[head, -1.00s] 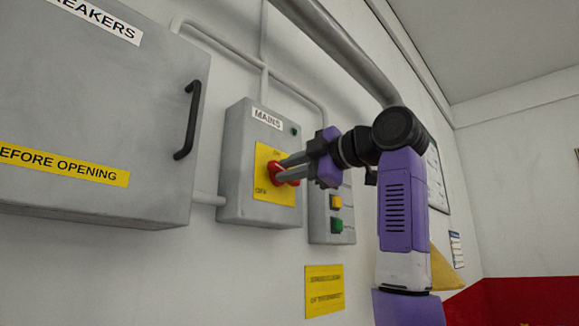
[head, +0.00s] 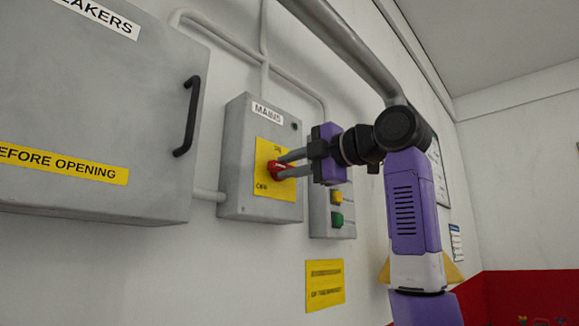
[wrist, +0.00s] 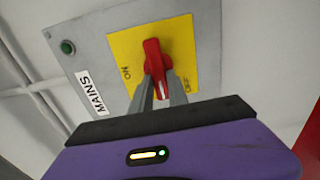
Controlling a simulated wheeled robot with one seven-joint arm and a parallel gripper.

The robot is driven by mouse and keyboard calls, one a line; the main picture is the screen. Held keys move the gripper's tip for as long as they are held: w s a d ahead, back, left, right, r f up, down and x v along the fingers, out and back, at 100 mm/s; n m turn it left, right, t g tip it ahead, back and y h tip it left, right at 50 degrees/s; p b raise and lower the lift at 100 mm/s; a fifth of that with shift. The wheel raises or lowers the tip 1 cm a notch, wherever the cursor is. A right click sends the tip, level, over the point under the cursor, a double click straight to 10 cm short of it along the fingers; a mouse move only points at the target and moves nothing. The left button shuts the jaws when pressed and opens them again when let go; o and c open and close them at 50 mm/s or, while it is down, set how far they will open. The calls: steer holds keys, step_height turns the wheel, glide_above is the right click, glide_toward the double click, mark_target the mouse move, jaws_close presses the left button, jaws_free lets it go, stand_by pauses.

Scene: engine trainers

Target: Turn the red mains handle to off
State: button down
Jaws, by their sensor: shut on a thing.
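The red mains handle (head: 277,169) sits on a yellow plate (head: 289,211) on the grey MAINS box (head: 237,160). My gripper (head: 286,164) reaches it from the right, with its two grey fingers on either side of the handle. In the wrist view my gripper (wrist: 158,86) is shut on the red handle (wrist: 152,58), one finger on each side. The handle's white-marked end lies between the ON and OFF labels on the yellow plate (wrist: 185,35). The fingers hide part of the handle in the head view.
A grey breaker cabinet (head: 95,120) with a black pull handle (head: 188,115) stands to the left. A box with yellow and green buttons (head: 337,220) is just right of the mains box, behind my gripper. Pipes (head: 225,50) run above. A yellow sign (head: 325,285) hangs below.

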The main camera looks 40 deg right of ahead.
steer(key=c, duration=1.3)
jaws_free()
steer(key=shift+a+f, duration=0.1)
steer(key=shift+s, duration=0.1)
steer(key=s+b, duration=0.2)
steer(key=s, duration=0.5)
steer(key=shift+s, duration=0.35)
